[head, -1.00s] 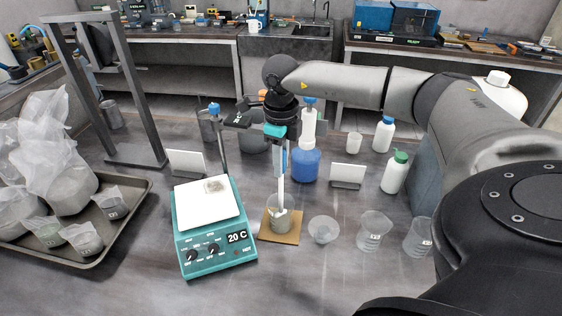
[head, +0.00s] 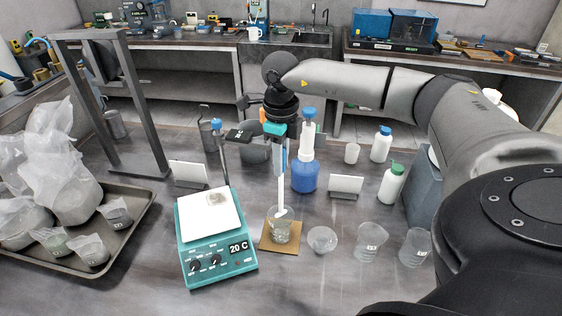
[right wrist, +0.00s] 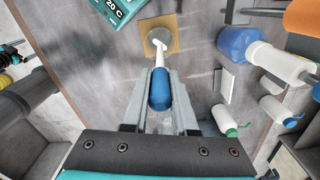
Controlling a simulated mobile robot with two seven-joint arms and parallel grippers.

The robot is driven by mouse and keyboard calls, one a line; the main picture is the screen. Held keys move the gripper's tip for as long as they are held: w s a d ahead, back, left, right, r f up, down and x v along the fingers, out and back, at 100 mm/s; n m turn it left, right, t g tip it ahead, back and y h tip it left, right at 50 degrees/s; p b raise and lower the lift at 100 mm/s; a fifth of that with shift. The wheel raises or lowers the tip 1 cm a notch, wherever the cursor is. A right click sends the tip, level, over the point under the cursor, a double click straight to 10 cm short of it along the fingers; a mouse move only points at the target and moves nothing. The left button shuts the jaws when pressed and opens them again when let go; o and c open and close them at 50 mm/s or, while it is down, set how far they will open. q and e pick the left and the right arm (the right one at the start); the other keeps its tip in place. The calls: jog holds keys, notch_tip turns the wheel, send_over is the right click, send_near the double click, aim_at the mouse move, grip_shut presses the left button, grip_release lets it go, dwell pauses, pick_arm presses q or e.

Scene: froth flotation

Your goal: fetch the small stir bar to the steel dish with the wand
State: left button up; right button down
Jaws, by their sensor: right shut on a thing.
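My right gripper (head: 281,150) points down in the head view and is shut on the blue handle of a white wand (head: 282,188). The right wrist view shows the blue handle (right wrist: 160,92) between the two fingers. The wand's lower end reaches into a clear beaker (head: 283,234) on a brown square mat (head: 267,243). A small white shape shows at the wand's lower end; I cannot tell whether it is the stir bar. A small round translucent bowl (head: 322,240) stands right of the mat. I cannot make out a steel dish. My left gripper is out of view.
A teal hotplate (head: 212,258) reading 20 C stands close left of the beaker. Two clear beakers (head: 370,243) (head: 414,248) stand to the right. A blue bottle (head: 305,177) and white cards stand behind. A tray (head: 118,247) of bags lies at left.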

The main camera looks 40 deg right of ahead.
jog(key=shift+r+p, duration=2.05)
jog(key=shift+r, duration=1.1)
